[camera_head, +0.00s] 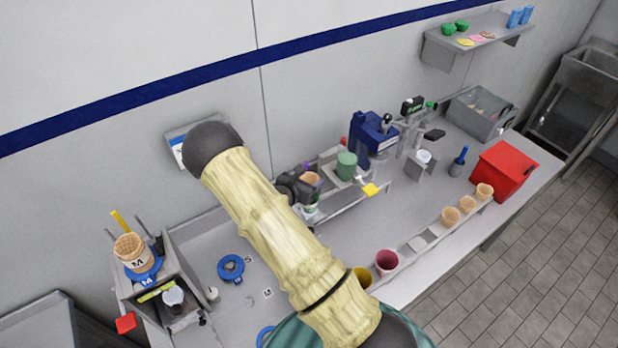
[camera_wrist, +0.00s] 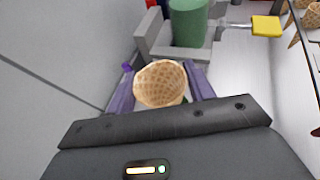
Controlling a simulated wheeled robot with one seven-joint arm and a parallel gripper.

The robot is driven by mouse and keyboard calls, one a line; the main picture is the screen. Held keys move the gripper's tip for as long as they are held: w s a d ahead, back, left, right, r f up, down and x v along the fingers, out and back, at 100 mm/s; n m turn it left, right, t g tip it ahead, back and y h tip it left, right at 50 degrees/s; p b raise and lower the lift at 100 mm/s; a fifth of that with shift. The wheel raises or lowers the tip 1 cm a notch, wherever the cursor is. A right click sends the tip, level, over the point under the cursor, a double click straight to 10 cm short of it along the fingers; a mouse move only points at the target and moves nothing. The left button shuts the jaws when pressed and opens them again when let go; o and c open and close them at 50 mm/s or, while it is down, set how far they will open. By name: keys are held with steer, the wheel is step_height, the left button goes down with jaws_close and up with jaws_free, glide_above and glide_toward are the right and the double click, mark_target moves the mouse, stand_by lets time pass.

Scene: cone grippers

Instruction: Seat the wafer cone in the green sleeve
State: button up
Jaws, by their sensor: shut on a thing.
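The wafer cone (camera_wrist: 162,84) is between the two purple fingers of my gripper (camera_wrist: 160,76), with its open mouth facing the wrist camera. My gripper is shut on it. In the head view my gripper (camera_head: 305,188) and the tan cone (camera_head: 311,179) are partly hidden behind my arm. A small green and white piece (camera_head: 311,210) shows just under the cone there, and a sliver of green (camera_wrist: 186,100) shows beside the cone in the wrist view. It may be the green sleeve. Whether the cone touches it, I cannot tell.
A green cylinder (camera_head: 347,166) stands in a grey holder just beyond my gripper, with a yellow tag (camera_head: 371,190) beside it. Several wafer cones (camera_head: 467,204) stand along the front counter edge near a red box (camera_head: 503,171). A blue ring (camera_head: 231,268) lies on the left counter.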

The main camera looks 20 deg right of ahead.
steer(key=shift+f+b, duration=2.15)
steer(key=shift+f, duration=1.2)
steer(key=o, duration=0.8)
steer(key=shift+c, duration=0.2)
steer(key=shift+r, duration=0.1)
step_height(320, 180, up, 5)
steer(key=p, duration=0.2)
steer(key=shift+p, duration=0.4)
steer(key=shift+w, duration=0.15)
